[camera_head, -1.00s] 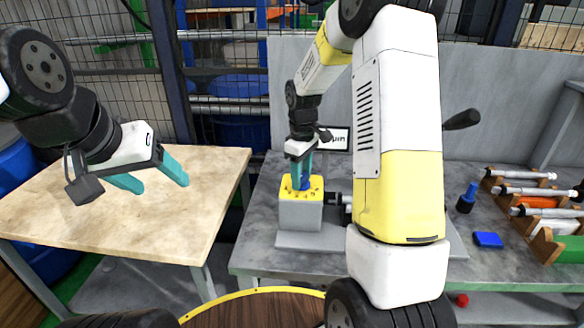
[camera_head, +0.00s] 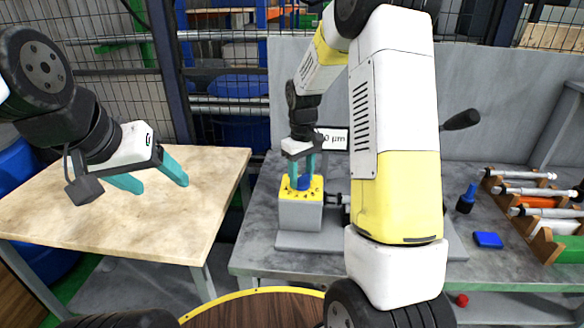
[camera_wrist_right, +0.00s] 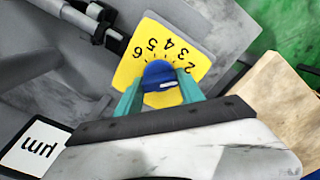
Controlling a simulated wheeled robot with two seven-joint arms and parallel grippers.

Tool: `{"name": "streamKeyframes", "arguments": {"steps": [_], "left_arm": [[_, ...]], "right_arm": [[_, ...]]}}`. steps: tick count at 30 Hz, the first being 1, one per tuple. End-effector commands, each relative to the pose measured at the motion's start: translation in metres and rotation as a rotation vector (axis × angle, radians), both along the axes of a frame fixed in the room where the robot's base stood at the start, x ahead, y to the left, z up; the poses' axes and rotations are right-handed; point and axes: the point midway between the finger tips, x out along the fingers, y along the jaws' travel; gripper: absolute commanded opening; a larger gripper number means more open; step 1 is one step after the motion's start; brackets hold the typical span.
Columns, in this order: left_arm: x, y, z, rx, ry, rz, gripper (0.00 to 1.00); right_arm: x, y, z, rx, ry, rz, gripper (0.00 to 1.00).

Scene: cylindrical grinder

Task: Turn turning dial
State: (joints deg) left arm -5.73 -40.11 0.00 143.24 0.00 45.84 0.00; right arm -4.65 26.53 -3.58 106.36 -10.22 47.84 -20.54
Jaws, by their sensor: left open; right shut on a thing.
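The turning dial is a blue knob (camera_head: 304,183) on a yellow numbered plate (camera_head: 287,193), on top of a grey block of the grinder (camera_head: 300,215). In the right wrist view the blue knob (camera_wrist_right: 159,75) sits between the two teal fingers, with a pale pointer mark on it; the plate (camera_wrist_right: 150,35) shows numbers 2 to 6. My right gripper (camera_head: 303,178) reaches down from above and is shut on the knob. My left gripper (camera_head: 148,183) is open and empty over the wooden table at left. Part of the grinder is hidden behind my right arm.
A white display reading "µm" (camera_head: 333,139) stands behind the dial. A black-handled lever (camera_head: 461,119) is at right. A rack of metal cylinders (camera_head: 535,205), a blue block (camera_head: 488,240) and a blue-black piece (camera_head: 467,199) lie on the grey bench. The wooden table (camera_head: 130,220) is clear.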

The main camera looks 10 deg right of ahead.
Motion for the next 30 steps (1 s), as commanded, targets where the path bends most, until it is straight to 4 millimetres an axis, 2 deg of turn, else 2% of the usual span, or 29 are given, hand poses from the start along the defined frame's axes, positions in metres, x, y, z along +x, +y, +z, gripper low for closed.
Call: {"name": "streamKeyframes", "arguments": {"steps": [2,3,6,17,30], "left_arm": [[0.0,0.0,0.0,0.0,0.0,0.0,0.65],[0.0,0.0,0.0,0.0,0.0,0.0,0.65],[0.0,0.0,0.0,0.0,0.0,0.0,0.65],[0.0,0.0,0.0,0.0,0.0,0.0,0.65],[0.0,0.0,0.0,0.0,0.0,0.0,0.65]], "right_arm": [[0.0,-0.001,0.0,-0.001,0.0,0.0,0.05],[0.0,0.0,0.0,-0.001,0.0,0.0,0.49],[0.0,0.0,0.0,-0.001,0.0,0.0,0.65],[0.001,0.0,0.005,0.0,-0.002,0.001,0.65],[0.001,0.0,0.07,0.0,-0.002,0.0,0.65]]}}
